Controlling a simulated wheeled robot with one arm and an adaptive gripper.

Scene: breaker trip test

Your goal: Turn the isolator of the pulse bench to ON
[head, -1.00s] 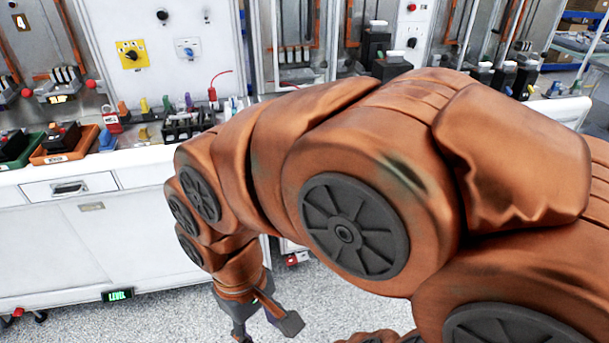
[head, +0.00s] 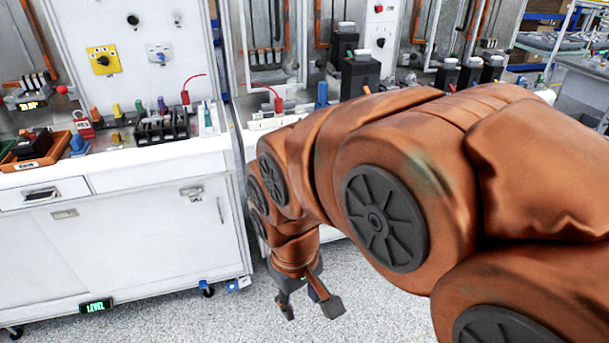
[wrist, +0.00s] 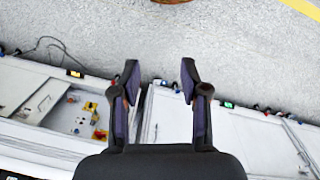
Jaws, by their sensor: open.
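A yellow plate with a black rotary knob (head: 103,60) is on the upright panel of the white bench at left in the head view. A pale plate with a small blue-grey switch (head: 160,53) is to its right. I cannot read which bench is the pulse bench or the knob's position. My gripper (head: 308,300) hangs low over the floor, in front of and right of this bench, well apart from both switches. In the wrist view my gripper (wrist: 160,82) is open, with nothing between its fingers.
The bench top holds a red padlock (head: 83,122), an orange bin (head: 40,150) and a black rack (head: 162,128). A second bench with black devices (head: 360,75) stands to the right, partly hidden by my arm. Speckled floor (head: 180,318) is clear in front.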

